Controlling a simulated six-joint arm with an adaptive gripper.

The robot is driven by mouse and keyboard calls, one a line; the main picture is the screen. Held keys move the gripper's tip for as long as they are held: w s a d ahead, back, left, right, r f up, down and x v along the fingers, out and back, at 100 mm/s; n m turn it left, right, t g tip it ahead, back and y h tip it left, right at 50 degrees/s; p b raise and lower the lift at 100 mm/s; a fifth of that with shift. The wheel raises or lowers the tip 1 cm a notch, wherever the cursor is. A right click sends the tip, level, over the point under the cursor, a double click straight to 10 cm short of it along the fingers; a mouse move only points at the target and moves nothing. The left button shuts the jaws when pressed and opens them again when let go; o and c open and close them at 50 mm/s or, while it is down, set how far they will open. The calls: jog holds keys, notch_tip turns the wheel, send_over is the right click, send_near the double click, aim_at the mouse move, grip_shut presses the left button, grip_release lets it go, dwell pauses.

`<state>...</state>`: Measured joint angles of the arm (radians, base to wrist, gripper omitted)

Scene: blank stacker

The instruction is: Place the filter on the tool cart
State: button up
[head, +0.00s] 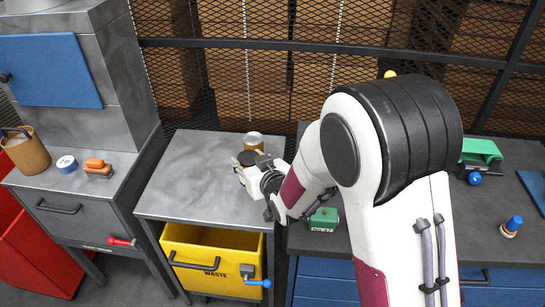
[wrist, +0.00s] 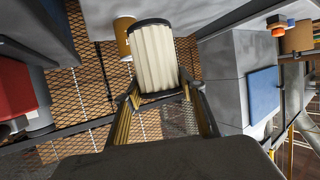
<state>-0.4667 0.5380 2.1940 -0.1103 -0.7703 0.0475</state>
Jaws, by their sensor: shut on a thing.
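My gripper (wrist: 158,92) is shut on the filter (wrist: 156,62), a cream pleated cylinder with a black end cap. In the head view, my gripper (head: 245,169) is over the back right part of a grey metal top (head: 185,190) with a yellow drawer below. Most of the filter is hidden there by my gripper; a dark round end (head: 247,157) shows. I cannot tell whether the filter touches the top. No label marks which unit is the tool cart. A tan can (head: 254,141) stands just behind the filter; it also shows in the wrist view (wrist: 122,36).
The yellow waste drawer (head: 208,262) is open. A dark bench (head: 500,220) stands at right, with a green box (head: 322,219). The grey top's left half is clear.

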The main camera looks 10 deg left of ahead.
jog(key=shift+r, duration=0.15)
notch_tip(320, 180, up, 13)
jog(key=w+d+r+m+t+h, duration=0.15)
jog(key=w+d, duration=0.25)
jog(key=d, duration=1)
jog(key=w+d+m+h, duration=0.2)
jog(key=w+d, duration=0.2)
jog(key=d, duration=1)
jog(key=s+d+f+m+h, duration=0.1)
jog(key=s+d+h, duration=0.15)
jog(key=d, duration=1.05)
jog(key=s+d+f+m+h, duration=0.1)
jog(key=s+d+m, duration=0.15)
jog(key=d, duration=0.95)
jog(key=shift+n+t, duration=0.35)
jog(key=shift+n, duration=0.05)
jog(key=shift+f, duration=2.25)
